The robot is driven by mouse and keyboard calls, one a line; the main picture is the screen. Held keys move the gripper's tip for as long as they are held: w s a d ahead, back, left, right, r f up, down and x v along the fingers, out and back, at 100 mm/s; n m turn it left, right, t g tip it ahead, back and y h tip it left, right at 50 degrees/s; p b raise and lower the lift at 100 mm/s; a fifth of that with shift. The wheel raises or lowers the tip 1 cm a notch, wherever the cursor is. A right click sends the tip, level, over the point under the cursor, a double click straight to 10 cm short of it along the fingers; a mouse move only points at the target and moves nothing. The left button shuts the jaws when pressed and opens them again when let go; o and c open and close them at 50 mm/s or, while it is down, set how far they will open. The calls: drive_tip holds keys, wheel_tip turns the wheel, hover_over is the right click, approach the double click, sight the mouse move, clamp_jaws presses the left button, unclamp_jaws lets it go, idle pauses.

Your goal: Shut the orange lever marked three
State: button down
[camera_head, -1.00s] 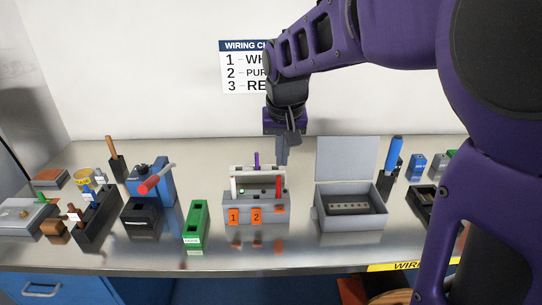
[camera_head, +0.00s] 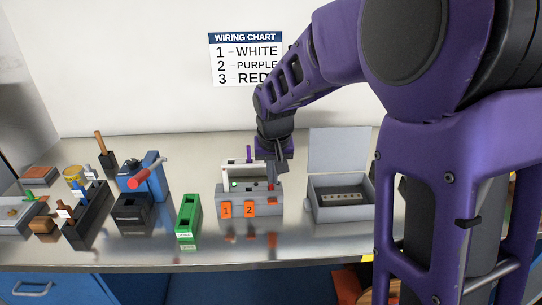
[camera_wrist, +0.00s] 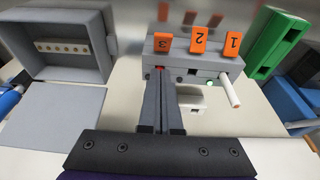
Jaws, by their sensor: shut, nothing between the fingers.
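The grey connector block (camera_head: 262,211) stands on the bench. In the wrist view its orange levers show in a row: three (camera_wrist: 164,43), two (camera_wrist: 199,39) and one (camera_wrist: 233,43). Levers one (camera_head: 226,210) and two (camera_head: 249,209) also show in the head view. I cannot tell for sure how far lever three is tilted. My gripper (camera_wrist: 160,78) is shut and empty, its tips at the block just beside lever three. A bit of red shows at the tips. A white wire (camera_wrist: 230,90) sticks out below lever one.
A grey open-lidded box (camera_head: 342,211) stands right of the block. A green block (camera_head: 188,217) and a blue device with a red handle (camera_head: 146,178) stand to the left. A wiring chart (camera_head: 246,60) hangs on the wall. Bare bench lies in front.

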sight(273, 201)
drive_tip(key=shift+s+f, duration=0.5)
drive_tip(key=shift+f, duration=0.35)
drive_tip(key=shift+s+f, duration=0.5)
drive_tip(key=shift+f, duration=0.35)
drive_tip(key=shift+f+b, duration=0.15)
drive_tip(key=shift+b, duration=0.4)
drive_tip(key=shift+s+t, duration=0.15)
drive_tip(key=shift+t, duration=0.15)
